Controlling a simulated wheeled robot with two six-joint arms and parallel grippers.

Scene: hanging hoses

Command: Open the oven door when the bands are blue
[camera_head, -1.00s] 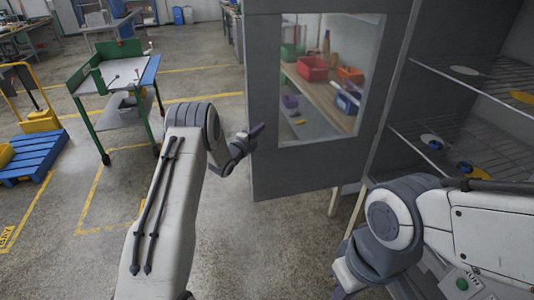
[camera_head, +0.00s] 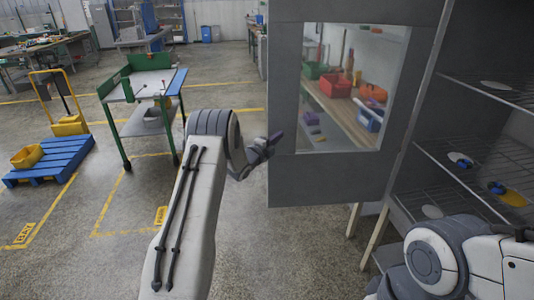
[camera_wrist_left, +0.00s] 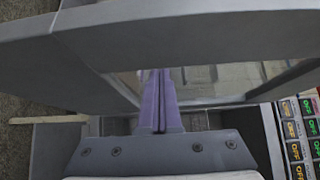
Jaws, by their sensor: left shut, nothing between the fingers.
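The grey oven door (camera_head: 285,110) stands swung open, with a window that shows shelves and coloured bins. My left gripper (camera_head: 275,139) is shut and empty at the door's left edge. In the left wrist view its purple fingers (camera_wrist_left: 158,100) lie together just under the door's grey edge (camera_wrist_left: 200,35); I cannot tell whether they touch it. The oven's wire racks (camera_head: 470,165) show at right, with flat pieces on them. I cannot tell which are the bands. My right gripper is out of view.
A green-framed cart (camera_head: 145,95) stands at the left, beside a blue pallet (camera_head: 50,160) with yellow bins. A panel with several "OFF" labels (camera_wrist_left: 298,130) shows at right in the left wrist view. Open floor lies left of the door.

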